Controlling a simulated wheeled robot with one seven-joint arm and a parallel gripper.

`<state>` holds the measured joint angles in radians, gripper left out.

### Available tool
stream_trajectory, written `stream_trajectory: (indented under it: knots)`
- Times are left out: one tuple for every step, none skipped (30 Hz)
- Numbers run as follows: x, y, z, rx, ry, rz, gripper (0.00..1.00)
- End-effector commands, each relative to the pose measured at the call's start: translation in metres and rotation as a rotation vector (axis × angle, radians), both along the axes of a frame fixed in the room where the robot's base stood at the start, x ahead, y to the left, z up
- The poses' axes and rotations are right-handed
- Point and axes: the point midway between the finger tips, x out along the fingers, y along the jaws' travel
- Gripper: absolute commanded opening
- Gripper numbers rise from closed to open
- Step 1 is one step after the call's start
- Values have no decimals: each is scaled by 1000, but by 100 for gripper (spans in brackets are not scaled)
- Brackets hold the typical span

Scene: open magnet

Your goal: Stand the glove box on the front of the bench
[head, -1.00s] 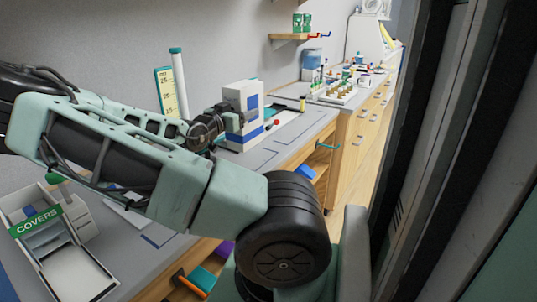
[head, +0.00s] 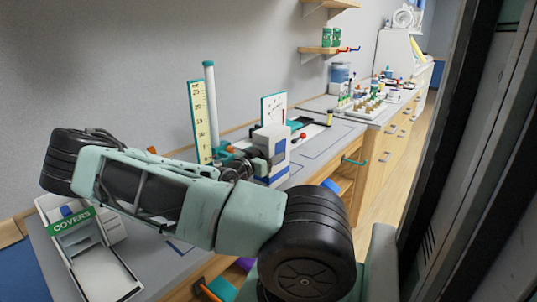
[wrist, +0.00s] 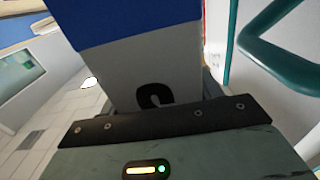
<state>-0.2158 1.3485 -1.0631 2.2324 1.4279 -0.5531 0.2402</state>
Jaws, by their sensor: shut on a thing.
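The glove box (head: 272,148) is a white box with blue bands, roughly upright in the head view. My gripper (head: 257,163) is shut on it from the left side. The box is near the front edge of the grey bench (head: 330,143); I cannot tell whether its base touches the bench top. In the wrist view the glove box (wrist: 140,60) fills the upper middle, white and blue with a dark mark, rising from the dark gripper edge (wrist: 165,120). The fingertips are hidden.
A tall ruler (head: 199,120) and a white post (head: 211,105) stand behind my arm. A teal-framed panel (head: 273,107) stands behind the box. A covers dispenser (head: 75,235) is at the lower left. A teal handle (head: 354,160) juts from the bench front.

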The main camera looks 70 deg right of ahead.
Motion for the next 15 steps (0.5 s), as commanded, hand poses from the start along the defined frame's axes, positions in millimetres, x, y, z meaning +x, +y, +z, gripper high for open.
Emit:
stream_trajectory:
  knots:
    - [0, 0, 1, -2, 0, 0, 30]
    - [0, 0, 0, -2, 1, 0, 30]
    - [0, 0, -1, -2, 1, 0, 30]
    - [0, 0, -2, -2, 0, 0, 30]
    - [0, 0, -3, -2, 0, 0, 30]
    - [0, 0, -3, 0, 0, 0, 72]
    - [0, 0, -3, 0, 0, 0, 80]
    - [0, 0, -3, 0, 0, 0, 85]
    - [0, 0, -3, 0, 0, 0, 85]
    - [0, 0, -2, 0, 0, 0, 85]
    - [0, 0, -2, 0, 1, 0, 85]
    - [0, 0, -2, 0, 0, 0, 85]
    - [0, 0, -2, 0, 0, 0, 85]
    - [0, 0, -2, 0, 1, 0, 85]
    - [0, 0, -2, 0, 1, 0, 85]
